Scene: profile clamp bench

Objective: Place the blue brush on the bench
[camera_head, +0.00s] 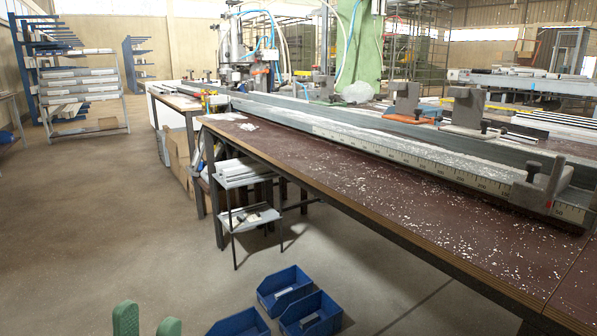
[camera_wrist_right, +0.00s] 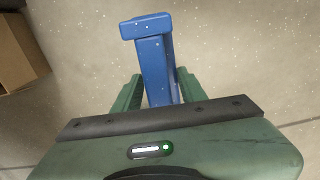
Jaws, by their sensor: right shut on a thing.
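The blue brush (camera_wrist_right: 153,60) is in the right wrist view, with its long blue body running away from the gripper to a wider end at the top. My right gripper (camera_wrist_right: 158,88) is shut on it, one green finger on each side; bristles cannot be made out. Bare floor shows below the brush. The bench (camera_head: 400,195) has a dark red-brown top with a wooden edge and fills the right of the head view. My left gripper (camera_head: 147,324) shows at the bottom left of the head view, two green fingertips apart with nothing between them. My right gripper is not in the head view.
A long metal profile rail with a scale (camera_head: 400,155) and clamps runs along the bench. White chips litter the bench top, its front part otherwise clear. Blue bins (camera_head: 311,312) stand on the floor before it. A small shelf stand (camera_head: 248,218) is by the bench legs.

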